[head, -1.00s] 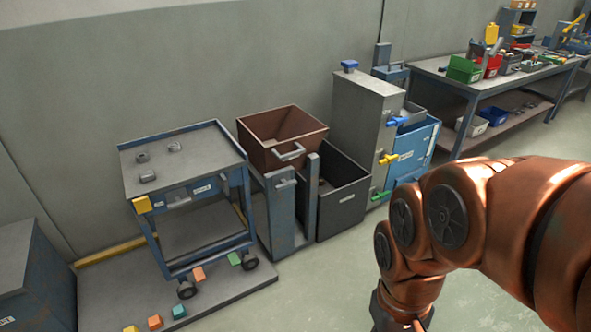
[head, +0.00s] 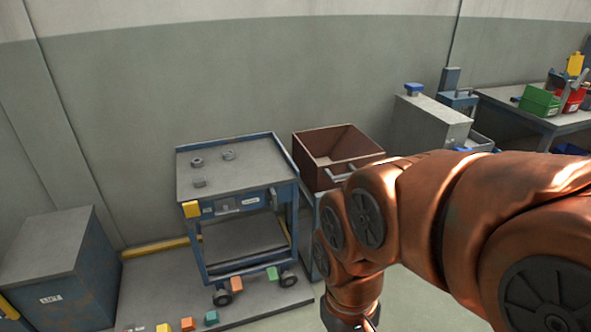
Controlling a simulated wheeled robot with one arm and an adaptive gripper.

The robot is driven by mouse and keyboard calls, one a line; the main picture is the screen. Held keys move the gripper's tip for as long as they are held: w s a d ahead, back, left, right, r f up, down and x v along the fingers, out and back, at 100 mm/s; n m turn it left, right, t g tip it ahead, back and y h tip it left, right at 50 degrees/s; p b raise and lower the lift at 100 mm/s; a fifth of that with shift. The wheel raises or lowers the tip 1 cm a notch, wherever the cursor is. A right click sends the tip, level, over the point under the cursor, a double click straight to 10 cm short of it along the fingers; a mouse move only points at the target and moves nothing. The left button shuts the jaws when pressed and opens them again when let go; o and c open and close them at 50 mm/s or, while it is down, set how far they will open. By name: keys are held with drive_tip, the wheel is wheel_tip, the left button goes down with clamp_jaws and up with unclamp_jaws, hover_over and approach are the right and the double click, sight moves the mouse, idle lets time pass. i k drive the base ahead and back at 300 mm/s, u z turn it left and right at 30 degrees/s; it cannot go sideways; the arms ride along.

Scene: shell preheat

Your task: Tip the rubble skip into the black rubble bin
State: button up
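The rubble skip (head: 318,172) is a rusty brown open tub with a light grey handle (head: 345,172) on its front side. It sits upright on its stand, right of the blue cart, and looks empty from the part of its inside that shows. My arm covers most of the stand. The black rubble bin is hidden behind my arm in the current view. My arm reaches in from the right, in front of the skip. My gripper is out of view below the bottom edge, with only the wrist end showing.
A blue cart (head: 229,178) with small metal parts on top stands left of the skip, on a grey platform. Several coloured blocks (head: 212,317) lie at the platform's front. A grey-blue cabinet (head: 62,265) is at far left. A grey machine (head: 425,122) and workbench (head: 520,108) stand at right.

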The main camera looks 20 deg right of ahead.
sight(324, 158)
drive_tip(key=u, duration=0.05)
drive_tip(key=i, duration=1.2)
drive_tip(key=z, duration=0.55)
